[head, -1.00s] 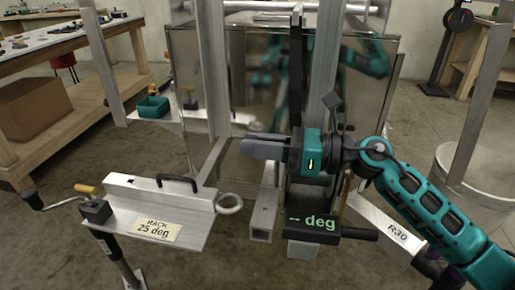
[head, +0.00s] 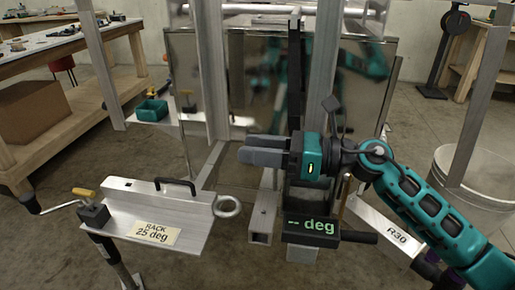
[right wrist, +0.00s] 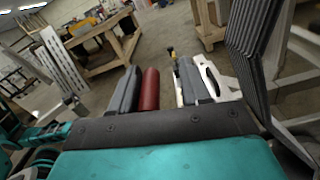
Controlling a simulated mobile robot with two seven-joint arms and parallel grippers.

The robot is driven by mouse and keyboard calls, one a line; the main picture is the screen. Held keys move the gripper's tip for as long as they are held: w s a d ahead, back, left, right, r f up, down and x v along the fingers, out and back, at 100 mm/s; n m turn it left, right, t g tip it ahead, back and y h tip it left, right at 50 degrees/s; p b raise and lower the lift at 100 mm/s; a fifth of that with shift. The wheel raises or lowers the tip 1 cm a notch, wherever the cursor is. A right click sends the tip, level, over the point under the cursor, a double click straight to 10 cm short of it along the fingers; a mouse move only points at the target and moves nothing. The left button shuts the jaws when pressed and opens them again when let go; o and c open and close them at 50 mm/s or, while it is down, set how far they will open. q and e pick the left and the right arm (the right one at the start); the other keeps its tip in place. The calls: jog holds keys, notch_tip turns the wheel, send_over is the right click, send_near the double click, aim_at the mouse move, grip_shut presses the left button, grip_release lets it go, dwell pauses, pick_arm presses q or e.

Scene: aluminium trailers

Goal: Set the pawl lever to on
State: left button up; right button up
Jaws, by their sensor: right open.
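My right gripper (head: 264,150) reaches in from the right in the head view, fingers pointing left, in front of the metal trailer frame. It also shows in the right wrist view (right wrist: 160,88), with its fingers apart. A red cylindrical grip (right wrist: 150,90) appears between the fingers, close beside the left one; I cannot tell whether they touch. A white plate with holes (right wrist: 217,80) shows just beyond the right finger. I cannot single out the pawl lever in either view; the gripper hides what is behind it in the head view. My left gripper is out of view.
A dark "-- deg" display (head: 310,227) sits below my right gripper. A white bucket (head: 485,190) stands at right.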

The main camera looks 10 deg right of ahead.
jog(key=v, duration=1.2)
jog(key=shift+d+b, duration=0.3)
jog(key=shift+d, duration=0.05)
jog(key=shift+s+d, duration=0.1)
jog(key=shift+s, duration=0.05)
